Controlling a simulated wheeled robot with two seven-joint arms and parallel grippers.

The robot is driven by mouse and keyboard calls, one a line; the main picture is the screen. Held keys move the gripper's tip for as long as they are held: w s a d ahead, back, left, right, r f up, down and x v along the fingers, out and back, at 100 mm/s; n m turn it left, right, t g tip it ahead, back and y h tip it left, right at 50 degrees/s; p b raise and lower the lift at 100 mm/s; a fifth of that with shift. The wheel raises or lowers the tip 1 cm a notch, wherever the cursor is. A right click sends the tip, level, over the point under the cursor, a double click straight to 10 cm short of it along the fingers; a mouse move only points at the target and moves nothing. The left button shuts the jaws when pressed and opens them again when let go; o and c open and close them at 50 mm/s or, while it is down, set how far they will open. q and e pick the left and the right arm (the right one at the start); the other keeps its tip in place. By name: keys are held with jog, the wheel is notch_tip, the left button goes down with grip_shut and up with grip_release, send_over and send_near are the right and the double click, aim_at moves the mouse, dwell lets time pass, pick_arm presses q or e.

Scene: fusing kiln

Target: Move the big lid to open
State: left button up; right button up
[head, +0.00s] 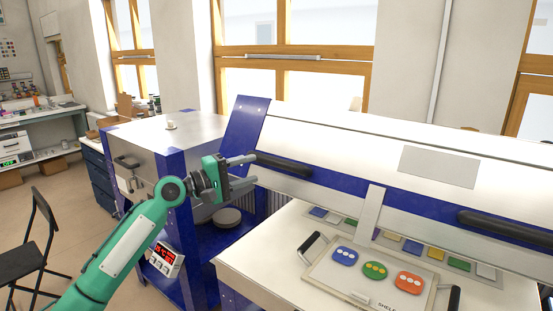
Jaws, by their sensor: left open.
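The big lid (340,141) is a long white panel with a blue front band, on the kiln at the right of the head view. It is tilted, and a gap shows between its front edge and the white bed (262,257). It has a black bar handle (284,164) at its left and another black handle (508,228) at its right. My left gripper (254,169) is open, its fingers pointing right beside the left end of the left handle. I cannot tell whether the upper finger touches the handle. My right gripper is out of view.
A shelf board (335,283) with three coloured pieces and black handles lies on the bed's front. Several coloured tiles lie behind it. A smaller kiln (185,130) on a blue stand is left of the lid. A black chair (33,250) stands at far left.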

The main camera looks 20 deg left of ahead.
aim_at(271, 163)
pick_arm(q)
jog(key=p+x, duration=0.2)
jog(key=x, duration=0.5)
jog(key=shift+w+d+r, duration=0.1)
jog(key=shift+w+d, duration=0.1)
jog(key=shift+w, duration=0.15)
jog(key=shift+w+d, duration=0.35)
jog(key=shift+w, duration=0.05)
grip_shut()
